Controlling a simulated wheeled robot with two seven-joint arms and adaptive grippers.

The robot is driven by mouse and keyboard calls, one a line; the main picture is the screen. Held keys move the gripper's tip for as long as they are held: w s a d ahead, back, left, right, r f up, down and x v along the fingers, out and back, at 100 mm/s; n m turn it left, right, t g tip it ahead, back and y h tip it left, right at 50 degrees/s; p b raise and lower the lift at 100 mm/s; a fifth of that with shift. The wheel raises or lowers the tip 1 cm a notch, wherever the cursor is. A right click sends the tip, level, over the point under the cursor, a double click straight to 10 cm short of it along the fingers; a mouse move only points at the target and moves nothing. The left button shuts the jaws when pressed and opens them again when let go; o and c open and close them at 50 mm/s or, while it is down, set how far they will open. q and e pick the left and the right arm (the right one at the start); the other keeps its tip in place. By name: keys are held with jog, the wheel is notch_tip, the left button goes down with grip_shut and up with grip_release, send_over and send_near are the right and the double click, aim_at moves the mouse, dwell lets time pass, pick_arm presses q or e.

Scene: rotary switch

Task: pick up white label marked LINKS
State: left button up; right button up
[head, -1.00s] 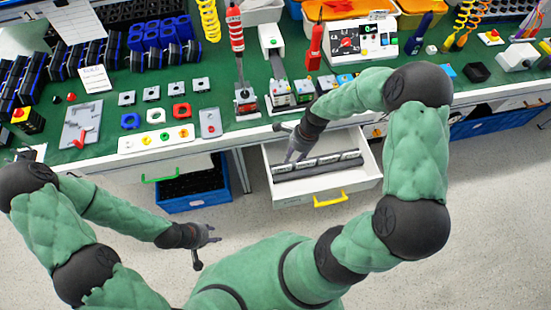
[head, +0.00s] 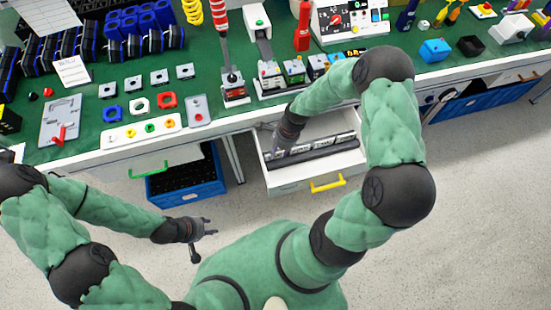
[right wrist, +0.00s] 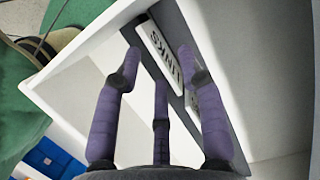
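The white label marked LINKS (right wrist: 156,52) lies on the dark rack (head: 330,152) in the open drawer, at the left end of a row of labels. In the right wrist view its dark lettering is partly readable. My right gripper (right wrist: 160,72) is open above it, with fingers to either side of the label and one in front. I cannot tell whether any finger touches it. In the head view my right gripper (head: 279,145) reaches down into the drawer and hides that end of the row. My left gripper (head: 210,226) is open and empty, away from the table.
The white drawer (head: 290,184) with a yellow handle (head: 327,183) has walls close around my right gripper. The green table (head: 225,75) above holds switches, buttons and small parts.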

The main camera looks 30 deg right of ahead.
jog(key=shift+x, duration=0.75)
grip_shut()
jog(key=shift+r, duration=0.1)
